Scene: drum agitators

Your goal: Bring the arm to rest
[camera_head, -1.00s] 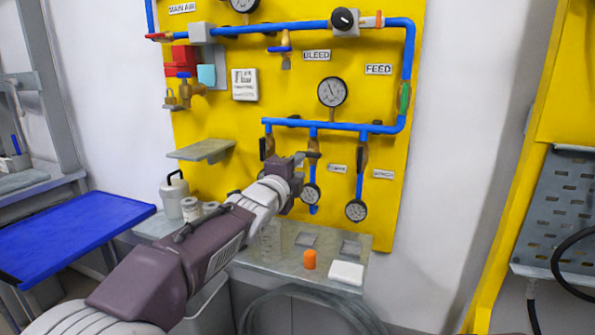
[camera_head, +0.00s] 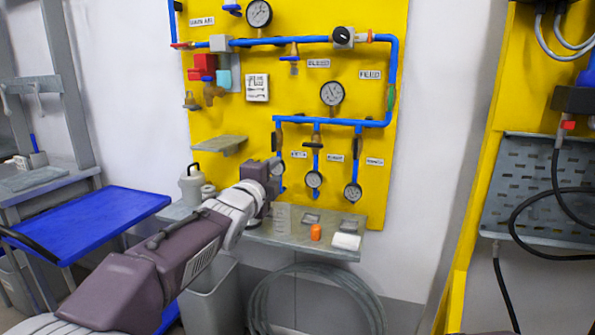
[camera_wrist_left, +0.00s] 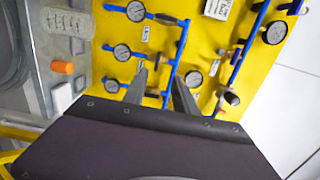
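My left arm comes in from the lower left in the head view. Its gripper (camera_head: 276,167) is in front of the yellow panel (camera_head: 255,122), above the grey shelf (camera_head: 285,232) and near the left branch of the lower blue pipe. In the left wrist view, two dark fingers of the left gripper (camera_wrist_left: 160,88) stand apart with nothing seen between them. The gripper looks empty. My right gripper is in neither view.
Blue pipes (camera_head: 350,122), several gauges (camera_head: 332,93) and valves line the panel. An orange cylinder (camera_head: 316,232) and a white block (camera_head: 346,241) lie on the grey shelf. A blue-topped table (camera_head: 85,225) stands left; a perforated grey panel (camera_head: 530,190) with black hoses is right.

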